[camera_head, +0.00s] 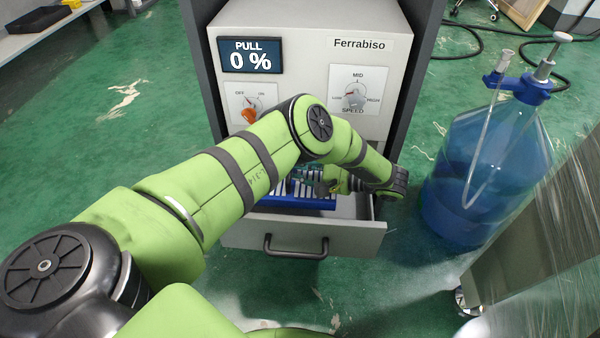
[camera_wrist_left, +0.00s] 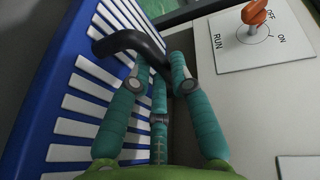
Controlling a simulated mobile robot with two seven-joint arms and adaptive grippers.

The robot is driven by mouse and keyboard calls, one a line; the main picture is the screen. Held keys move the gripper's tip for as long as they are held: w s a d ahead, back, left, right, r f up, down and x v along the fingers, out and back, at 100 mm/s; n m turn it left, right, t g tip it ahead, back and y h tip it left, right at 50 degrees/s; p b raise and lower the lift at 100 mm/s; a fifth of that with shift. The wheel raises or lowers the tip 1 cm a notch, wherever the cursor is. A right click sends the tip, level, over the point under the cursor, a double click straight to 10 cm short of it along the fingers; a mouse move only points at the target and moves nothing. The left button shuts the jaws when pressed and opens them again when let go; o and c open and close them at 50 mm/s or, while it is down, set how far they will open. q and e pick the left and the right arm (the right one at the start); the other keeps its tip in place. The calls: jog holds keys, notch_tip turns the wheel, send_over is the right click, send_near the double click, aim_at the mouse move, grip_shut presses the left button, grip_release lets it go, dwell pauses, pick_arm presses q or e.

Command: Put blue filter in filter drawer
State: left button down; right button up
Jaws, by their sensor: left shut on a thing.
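The blue filter (camera_head: 293,203) has white slats and sits in or just over the open filter drawer (camera_head: 345,237), partly hidden by my left arm. Whether it rests on the drawer floor cannot be told. In the left wrist view the filter (camera_wrist_left: 78,105) fills the left side, with a black curved handle (camera_wrist_left: 128,41). My left gripper (camera_wrist_left: 158,82) has its teal fingers closed around this handle. In the head view the gripper (camera_head: 328,183) is mostly behind my arm, above the filter. My right gripper is not in view.
The drawer's front handle (camera_head: 296,251) faces me. The machine panel above has a display (camera_head: 251,55) reading "PULL 0 %", an orange switch (camera_head: 249,115) and a speed knob (camera_head: 353,98). A blue bottle (camera_head: 490,160) stands on the floor at the right.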

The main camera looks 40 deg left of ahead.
aim_at(296, 182)
pick_arm(q)
jog(key=shift+f, duration=0.55)
notch_tip(296, 182, down, 4)
jog(key=b, duration=0.4)
jog(key=shift+r, duration=0.3)
jog(key=c, duration=1.1)
grip_release()
